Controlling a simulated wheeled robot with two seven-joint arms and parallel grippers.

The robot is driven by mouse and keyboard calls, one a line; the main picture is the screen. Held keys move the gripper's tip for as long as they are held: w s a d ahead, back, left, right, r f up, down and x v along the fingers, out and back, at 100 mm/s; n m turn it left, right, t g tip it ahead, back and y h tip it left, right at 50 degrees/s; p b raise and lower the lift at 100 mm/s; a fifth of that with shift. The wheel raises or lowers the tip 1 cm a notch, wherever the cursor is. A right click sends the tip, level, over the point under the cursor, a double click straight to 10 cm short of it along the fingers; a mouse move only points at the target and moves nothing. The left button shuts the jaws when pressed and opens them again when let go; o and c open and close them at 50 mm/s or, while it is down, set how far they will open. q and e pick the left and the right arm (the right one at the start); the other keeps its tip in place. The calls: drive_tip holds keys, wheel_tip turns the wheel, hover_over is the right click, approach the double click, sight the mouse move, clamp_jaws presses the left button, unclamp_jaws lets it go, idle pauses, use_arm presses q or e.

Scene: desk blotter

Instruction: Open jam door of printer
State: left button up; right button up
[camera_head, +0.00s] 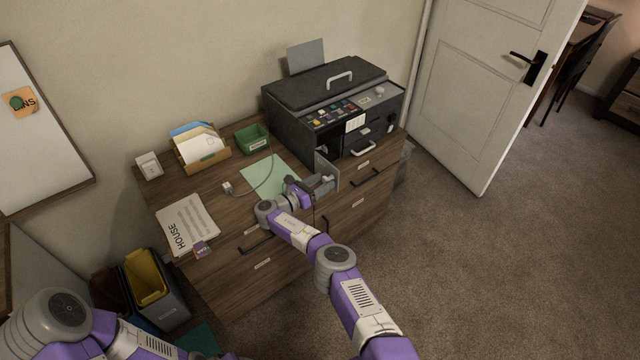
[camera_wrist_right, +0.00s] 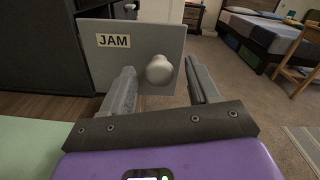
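The black printer (camera_head: 290,118) stands on the wooden cabinet at the back right. Its grey jam door (camera_head: 326,166) is swung outward from the left part of the printer's front. In the right wrist view the jam door (camera_wrist_right: 160,42) bears a JAM label (camera_wrist_right: 113,41) and a round grey knob (camera_wrist_right: 159,69). My right gripper (camera_head: 322,184) is at the door; its two fingers (camera_wrist_right: 163,88) are apart, with the knob showing between them. I cannot tell whether either finger touches the knob. My left arm shows at the lower left; its gripper is out of view.
A green sheet (camera_head: 268,176) lies on the wooden cabinet (camera_head: 228,213) beside my right gripper. A letter holder (camera_head: 205,158), green tray (camera_head: 252,140) and papers (camera_head: 187,224) are further left. Bins (camera_head: 155,290) stand at the cabinet's left. Carpet (camera_head: 480,270) is clear at right.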

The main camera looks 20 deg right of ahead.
drive_tip(key=shift+a, duration=0.1)
drive_tip(key=p+v, duration=0.1)
drive_tip(key=v, duration=0.6)
drive_tip(key=shift+a, duration=0.25)
